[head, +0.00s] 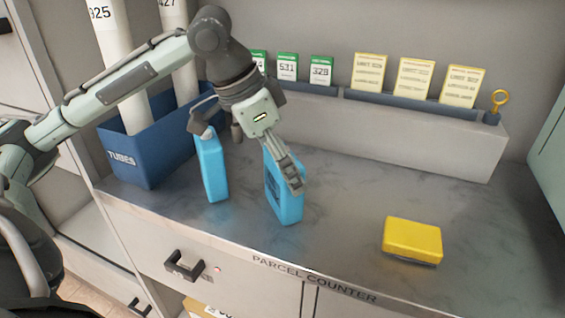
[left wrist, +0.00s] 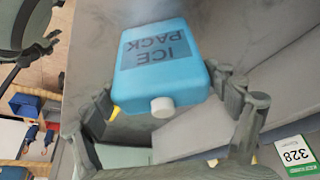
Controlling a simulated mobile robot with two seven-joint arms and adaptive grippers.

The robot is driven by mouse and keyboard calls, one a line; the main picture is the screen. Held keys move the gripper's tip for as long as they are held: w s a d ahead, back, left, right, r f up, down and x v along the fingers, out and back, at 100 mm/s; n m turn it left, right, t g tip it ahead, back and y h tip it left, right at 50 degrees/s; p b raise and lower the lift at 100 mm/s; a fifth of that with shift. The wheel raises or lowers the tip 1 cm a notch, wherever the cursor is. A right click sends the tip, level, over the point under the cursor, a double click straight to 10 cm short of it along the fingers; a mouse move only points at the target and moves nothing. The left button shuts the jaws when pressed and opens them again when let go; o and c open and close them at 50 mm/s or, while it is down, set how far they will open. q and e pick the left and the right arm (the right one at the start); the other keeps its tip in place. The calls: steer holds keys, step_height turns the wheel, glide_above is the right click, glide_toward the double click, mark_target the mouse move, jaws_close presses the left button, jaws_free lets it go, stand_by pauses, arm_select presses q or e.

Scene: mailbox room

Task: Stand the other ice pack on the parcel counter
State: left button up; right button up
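One blue ice pack (head: 285,205) is upright at the middle of the parcel counter (head: 345,215). My left gripper (head: 287,172) is over it from above, with one finger along its near narrow side. In the left wrist view the labelled pack (left wrist: 160,70), with a white cap, sits between both fingers (left wrist: 163,88), which look closed on its narrow sides. Whether its base rests on the counter is hard to tell. The other blue ice pack (head: 214,170) stands upright to the left, apart from it. My right gripper is not in view.
A blue TUBES box (head: 150,160) with tall white tubes stands at the left. A yellow block (head: 412,240) lies at the right. A raised ledge (head: 425,137) at the back carries green and yellow cards and a yellow ring. The counter between ledge and yellow block is clear.

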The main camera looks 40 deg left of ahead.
arm_select(q)
steer(key=shift+o, duration=0.7)
steer(key=shift+r, duration=0.1)
steer(key=v, duration=1.2)
